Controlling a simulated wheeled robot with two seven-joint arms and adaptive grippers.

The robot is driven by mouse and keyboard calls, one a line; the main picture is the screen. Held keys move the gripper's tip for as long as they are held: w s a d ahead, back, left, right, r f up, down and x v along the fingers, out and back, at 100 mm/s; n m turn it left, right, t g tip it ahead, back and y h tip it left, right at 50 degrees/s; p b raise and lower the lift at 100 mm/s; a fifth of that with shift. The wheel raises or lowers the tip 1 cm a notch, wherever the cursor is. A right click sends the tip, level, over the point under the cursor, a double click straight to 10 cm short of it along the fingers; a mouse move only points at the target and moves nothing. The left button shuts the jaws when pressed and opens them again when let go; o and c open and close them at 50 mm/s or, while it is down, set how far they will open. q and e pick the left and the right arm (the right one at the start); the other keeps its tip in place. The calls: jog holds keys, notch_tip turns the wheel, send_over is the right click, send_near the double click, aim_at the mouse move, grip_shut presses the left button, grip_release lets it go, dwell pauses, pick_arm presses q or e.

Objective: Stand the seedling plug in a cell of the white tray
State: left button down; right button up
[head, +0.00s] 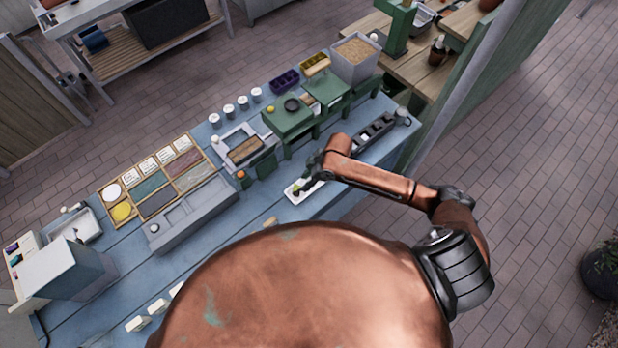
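The small white tray (293,199) lies near the front edge of the blue bench, right of the middle of the view. My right gripper (304,177) is over its back part, pointing down, and hides some of it. A small green thing (296,186), perhaps the seedling plug, shows at the gripper's tips over the tray. It is too small to tell whether the fingers hold it or whether it stands in a cell. My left gripper is not in view.
A grey bin (205,205) and a sectioned wooden board (118,192) lie to the left. A dark tray (375,132) lies right of the gripper. Green stands (290,117) and white cups (228,110) are behind. The blue bench (230,240) is fairly clear left of the white tray.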

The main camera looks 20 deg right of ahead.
jog(key=v, duration=0.3)
jog(key=shift+d+r, duration=0.1)
jog(key=shift+r, duration=0.1)
jog(key=shift+f, duration=0.1)
